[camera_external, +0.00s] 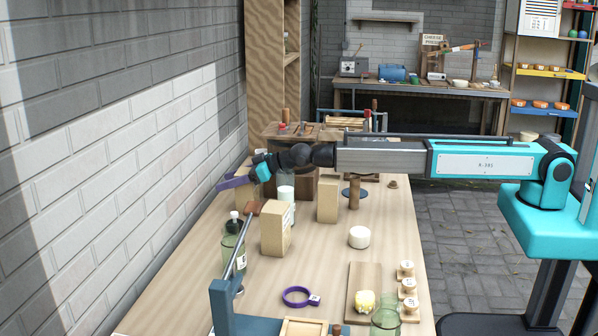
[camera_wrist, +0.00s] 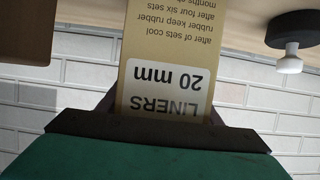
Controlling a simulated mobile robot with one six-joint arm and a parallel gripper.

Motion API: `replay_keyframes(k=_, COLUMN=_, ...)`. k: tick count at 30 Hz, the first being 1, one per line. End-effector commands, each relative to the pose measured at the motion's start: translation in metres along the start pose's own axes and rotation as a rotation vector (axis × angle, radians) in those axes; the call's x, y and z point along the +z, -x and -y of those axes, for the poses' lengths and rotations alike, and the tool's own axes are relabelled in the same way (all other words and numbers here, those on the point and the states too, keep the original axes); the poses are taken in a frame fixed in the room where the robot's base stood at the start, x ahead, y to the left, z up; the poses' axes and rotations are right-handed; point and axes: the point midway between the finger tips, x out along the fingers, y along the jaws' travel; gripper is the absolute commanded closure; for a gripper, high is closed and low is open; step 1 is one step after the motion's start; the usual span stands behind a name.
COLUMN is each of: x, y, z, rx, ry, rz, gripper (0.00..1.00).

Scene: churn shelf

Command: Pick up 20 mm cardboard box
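In the wrist view, a tan cardboard box (camera_wrist: 165,50) with a white label reading "LINERS 20 mm" shows upside down. It lies between the two dark fingers of my gripper (camera_wrist: 163,112), which sit close along its sides; I cannot tell whether they press on it. In the external view my gripper (camera_external: 235,182) is at the far left end of the arm, near the brick wall.
The table (camera_external: 330,275) holds a green glass cylinder (camera_external: 233,262), a white round piece (camera_external: 359,237), a purple ring (camera_external: 298,297) and a wooden board (camera_external: 367,277). The brick wall (camera_external: 110,170) runs along its left. The wrist view also shows a dark disc with a white knob (camera_wrist: 290,60).

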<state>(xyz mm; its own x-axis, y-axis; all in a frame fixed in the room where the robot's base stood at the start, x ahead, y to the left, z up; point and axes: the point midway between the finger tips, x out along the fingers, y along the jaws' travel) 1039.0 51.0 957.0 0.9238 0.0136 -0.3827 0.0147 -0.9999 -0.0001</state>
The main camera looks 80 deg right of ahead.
Motion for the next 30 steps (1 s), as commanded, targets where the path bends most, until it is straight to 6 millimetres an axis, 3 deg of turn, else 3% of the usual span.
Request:
replay_keyframes(k=1, x=0.0, y=0.0, z=0.0, rx=0.0, ry=0.0, rz=0.0, gripper=0.6)
replay_keyframes(k=3, x=-0.001, y=0.0, z=0.0, rx=0.0, ry=0.0, rz=-0.001, gripper=0.7)
replay_keyframes(k=17, x=-0.008, y=0.003, z=0.0, rx=0.0, ry=0.0, rz=-0.003, gripper=0.7)
replay_keyframes(k=23, x=-0.024, y=0.009, z=0.0, rx=0.0, ry=0.0, rz=-0.003, gripper=0.7)
replay_keyframes(k=30, x=-0.058, y=0.023, z=0.0, rx=0.0, ry=0.0, rz=-0.004, gripper=0.7)
